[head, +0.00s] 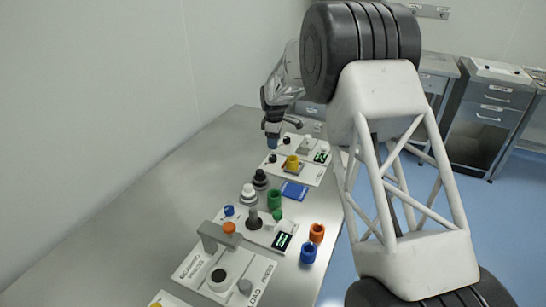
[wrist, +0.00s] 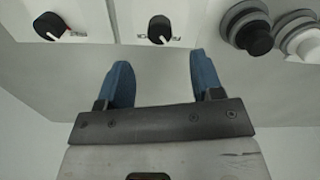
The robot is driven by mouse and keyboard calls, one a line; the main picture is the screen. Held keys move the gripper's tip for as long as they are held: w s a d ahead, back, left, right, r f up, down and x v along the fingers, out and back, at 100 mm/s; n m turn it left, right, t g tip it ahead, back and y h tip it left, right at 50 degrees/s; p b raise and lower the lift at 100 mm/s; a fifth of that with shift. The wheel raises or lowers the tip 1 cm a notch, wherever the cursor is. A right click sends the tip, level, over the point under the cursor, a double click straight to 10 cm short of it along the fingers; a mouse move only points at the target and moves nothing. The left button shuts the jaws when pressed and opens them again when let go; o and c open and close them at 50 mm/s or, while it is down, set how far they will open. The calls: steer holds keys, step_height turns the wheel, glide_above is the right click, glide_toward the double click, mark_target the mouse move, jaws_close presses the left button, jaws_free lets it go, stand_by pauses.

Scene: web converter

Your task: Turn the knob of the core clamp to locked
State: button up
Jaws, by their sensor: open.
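My gripper (head: 272,137) is above the far part of the table in the head view. In the wrist view, its two blue fingers (wrist: 161,78) are spread apart with nothing between them. A black knob (wrist: 160,28) with a white pointer mark sits on a white panel just beyond the fingertips. A second black knob (wrist: 48,25) with a white mark is farther left. Neither knob is touched. Two small black knobs also show in the head view, one nearer (head: 272,158) and one farther (head: 286,140). The lettering is too small to tell which knob is the core clamp's.
Black (wrist: 253,38) and white (wrist: 308,44) stepped round parts stand right of the panel in the wrist view. In the head view, a yellow part (head: 292,162), a blue tray (head: 294,191) and a green cylinder (head: 274,200) stand nearby. Bare table (head: 190,165) lies to the left.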

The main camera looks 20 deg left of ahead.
mark_target(273, 156)
steer(key=shift+a+f, duration=0.2)
steer(key=shift+a, duration=0.05)
steer(key=shift+f, duration=3.9)
steer(key=shift+c, duration=0.3)
steer(key=c, duration=0.9)
steer(key=shift+o, duration=0.2)
